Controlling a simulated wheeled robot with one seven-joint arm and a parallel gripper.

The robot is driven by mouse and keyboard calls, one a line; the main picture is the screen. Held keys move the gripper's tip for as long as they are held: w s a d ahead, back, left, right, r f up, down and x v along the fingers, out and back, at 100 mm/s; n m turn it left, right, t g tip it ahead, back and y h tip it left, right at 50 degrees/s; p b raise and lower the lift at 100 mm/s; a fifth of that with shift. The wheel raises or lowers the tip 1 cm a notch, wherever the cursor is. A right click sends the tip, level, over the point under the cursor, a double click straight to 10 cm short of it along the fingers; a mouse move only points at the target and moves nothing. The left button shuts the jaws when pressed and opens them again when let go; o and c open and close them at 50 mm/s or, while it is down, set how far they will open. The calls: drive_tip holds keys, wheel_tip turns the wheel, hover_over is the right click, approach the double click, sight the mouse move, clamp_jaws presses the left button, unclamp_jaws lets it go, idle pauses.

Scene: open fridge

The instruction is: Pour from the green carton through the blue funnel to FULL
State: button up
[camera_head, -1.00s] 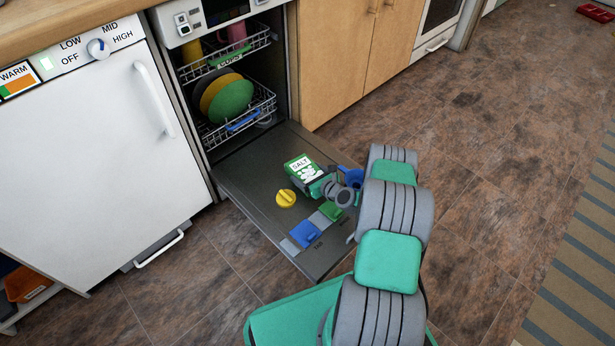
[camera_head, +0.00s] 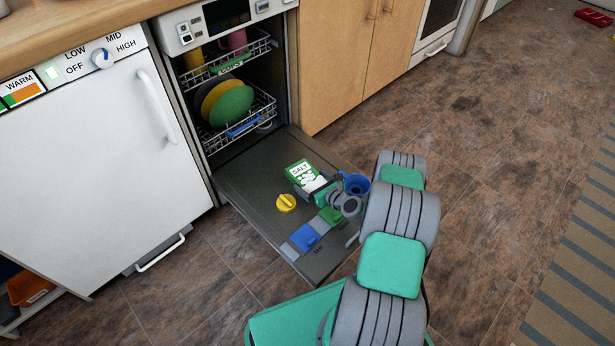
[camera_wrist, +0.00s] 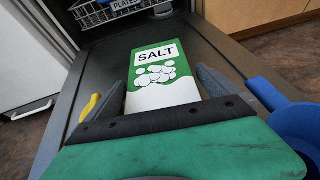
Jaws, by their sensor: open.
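The green and white carton (camera_head: 302,174), labelled SALT, is on the open dishwasher door. In the wrist view the carton (camera_wrist: 160,65) shows its label face between my fingers. My gripper (camera_wrist: 165,88) is open, with one finger on each side of the carton; a narrow gap shows at the sides. In the head view my gripper (camera_head: 325,192) is at the carton's near right side, partly hidden by my wrist. The blue funnel (camera_head: 356,184) is just right of my gripper; part of it shows at the wrist view's right edge (camera_wrist: 297,125). No FULL mark is readable.
On the open door (camera_head: 250,185) are a yellow cap (camera_head: 286,203), a blue flap (camera_head: 304,238) and a green flap (camera_head: 330,215). Racks with plates (camera_head: 231,106) and cups stand inside the dishwasher. A white appliance (camera_head: 85,180) is at left.

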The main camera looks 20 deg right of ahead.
drive_tip(key=p+v, duration=0.1)
drive_tip(key=v, duration=0.3)
drive_tip(key=shift+s+d+r, duration=0.2)
drive_tip(key=w+a+r+n, duration=0.1)
drive_tip(key=r+n, duration=0.1)
drive_tip(key=w+a+r+n+g+y, duration=0.1)
drive_tip(key=r+n, duration=0.1)
drive_tip(key=a+r+n+g, duration=0.1)
drive_tip(key=r+n, duration=0.1)
drive_tip(key=n, duration=0.1)
drive_tip(key=shift+w+a+r+y, duration=0.35)
drive_tip(key=shift+w+a+y, duration=0.05)
drive_tip(key=s+a+r+n+g+h, duration=0.1)
drive_tip(key=s+a+r+n+g, duration=0.4)
drive_tip(key=r+n, duration=0.45)
drive_tip(key=s+a+r+n+g+h, duration=0.1)
drive_tip(key=s+a+r+n+g, duration=0.1)
drive_tip(key=s+a+r+n, duration=0.6)
drive_tip(key=s+r+n+g+h, duration=0.1)
drive_tip(key=s+r+n, duration=0.3)
drive_tip(key=s, duration=0.3)
drive_tip(key=s+d+r+n+g+h, duration=0.1)
drive_tip(key=s+r+n, duration=0.3)
drive_tip(key=s, duration=0.4)
drive_tip(key=shift+s+r+n+h, duration=0.3)
drive_tip(key=shift+r+h, duration=0.2)
drive_tip(key=shift+r, duration=0.4)
drive_tip(key=shift+r, duration=0.1)
